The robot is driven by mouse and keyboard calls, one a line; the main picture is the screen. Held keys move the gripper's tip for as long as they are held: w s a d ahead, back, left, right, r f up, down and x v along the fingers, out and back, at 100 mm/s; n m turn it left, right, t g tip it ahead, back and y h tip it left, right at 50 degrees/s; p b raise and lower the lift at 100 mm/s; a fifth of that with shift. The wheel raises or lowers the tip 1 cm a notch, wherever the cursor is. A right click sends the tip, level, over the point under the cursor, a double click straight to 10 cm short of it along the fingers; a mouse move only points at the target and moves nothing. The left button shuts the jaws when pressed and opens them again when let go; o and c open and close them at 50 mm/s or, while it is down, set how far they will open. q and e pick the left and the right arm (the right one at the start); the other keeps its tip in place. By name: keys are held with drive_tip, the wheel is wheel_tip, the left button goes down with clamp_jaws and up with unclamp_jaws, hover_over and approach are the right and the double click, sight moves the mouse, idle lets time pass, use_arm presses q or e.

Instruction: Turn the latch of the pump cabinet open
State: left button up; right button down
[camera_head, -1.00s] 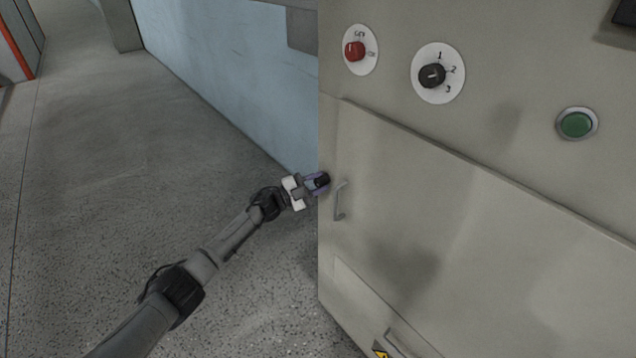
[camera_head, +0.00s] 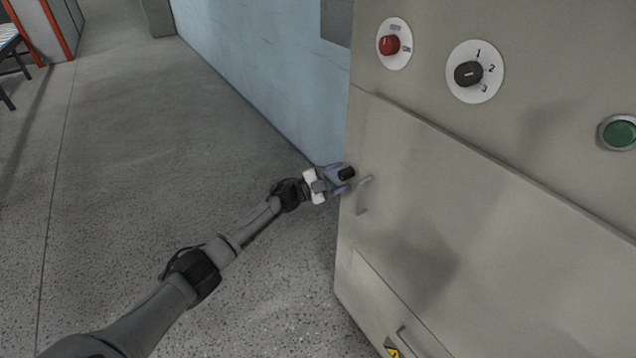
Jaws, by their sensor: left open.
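The cabinet (camera_head: 500,220) is a large beige box on the right with a wide front door panel. A small grey bar handle (camera_head: 363,195) stands upright near the door's left edge. My left gripper (camera_head: 341,178), with a white body and purple fingers, is open just left of this handle, at the cabinet's left edge. A small black piece (camera_head: 346,173) shows at the fingertips; I cannot tell whether it is a latch or part of the gripper, nor whether there is contact. A red knob (camera_head: 389,45) and a black numbered knob (camera_head: 468,74) sit above the door. My right gripper is out of view.
A green button (camera_head: 619,133) is on the right of the panel. A lower panel with another handle (camera_head: 408,340) and a yellow warning sign (camera_head: 392,349) is below. A pale blue wall (camera_head: 265,75) stands behind. The grey floor on the left is clear; part of a chair (camera_head: 10,50) shows far left.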

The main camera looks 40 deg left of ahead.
use_arm(q)
drive_tip(key=p+v, duration=0.3)
drive_tip(key=v, duration=1)
drive_tip(key=shift+w+y, duration=0.1)
drive_tip(key=shift+y, duration=0.2)
